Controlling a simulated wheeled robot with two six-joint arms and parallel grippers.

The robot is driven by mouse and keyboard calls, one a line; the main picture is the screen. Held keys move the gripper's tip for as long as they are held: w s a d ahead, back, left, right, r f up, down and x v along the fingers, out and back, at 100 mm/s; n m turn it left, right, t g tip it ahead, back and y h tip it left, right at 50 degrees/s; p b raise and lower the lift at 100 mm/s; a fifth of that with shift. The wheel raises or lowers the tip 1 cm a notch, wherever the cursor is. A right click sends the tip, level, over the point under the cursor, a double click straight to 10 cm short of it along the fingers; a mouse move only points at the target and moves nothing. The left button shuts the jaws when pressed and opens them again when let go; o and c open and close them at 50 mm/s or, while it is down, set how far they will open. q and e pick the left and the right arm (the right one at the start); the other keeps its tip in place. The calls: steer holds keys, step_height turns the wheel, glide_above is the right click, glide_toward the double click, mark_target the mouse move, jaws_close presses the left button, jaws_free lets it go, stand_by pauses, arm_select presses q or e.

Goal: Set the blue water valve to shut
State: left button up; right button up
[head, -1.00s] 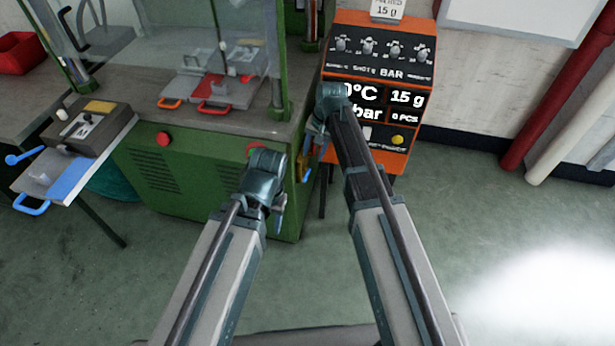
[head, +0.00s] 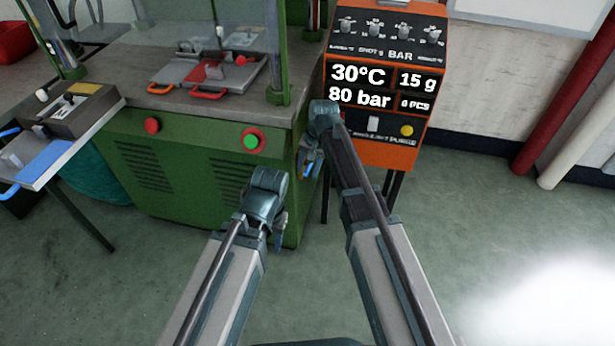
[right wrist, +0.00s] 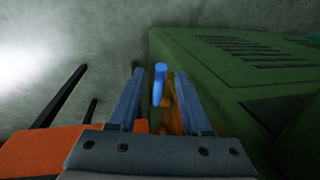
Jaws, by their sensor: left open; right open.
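The blue water valve handle (right wrist: 160,78) shows in the right wrist view as a short blue bar, upright in the picture, with a blurred orange-yellow part (right wrist: 171,114) beside it. My right gripper (right wrist: 156,74) is open, its fingers on either side of the handle in that view. I cannot tell whether a finger touches it. In the head view my right gripper (head: 311,163) is small and partly hidden by its wrist, at the right side of the green machine (head: 190,170). My left gripper (head: 280,232) is open in front of the machine, away from the valve.
An orange control unit (head: 378,152) reading 30°C and 80 bar stands close beside my right arm. The machine carries red and green buttons (head: 250,141) and a red-handled mould (head: 208,75). Floor at the right is clear.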

steer(key=shift+a+f, duration=0.1)
steer(key=shift+f, duration=0.2)
jaws_close()
stand_by(1.3)
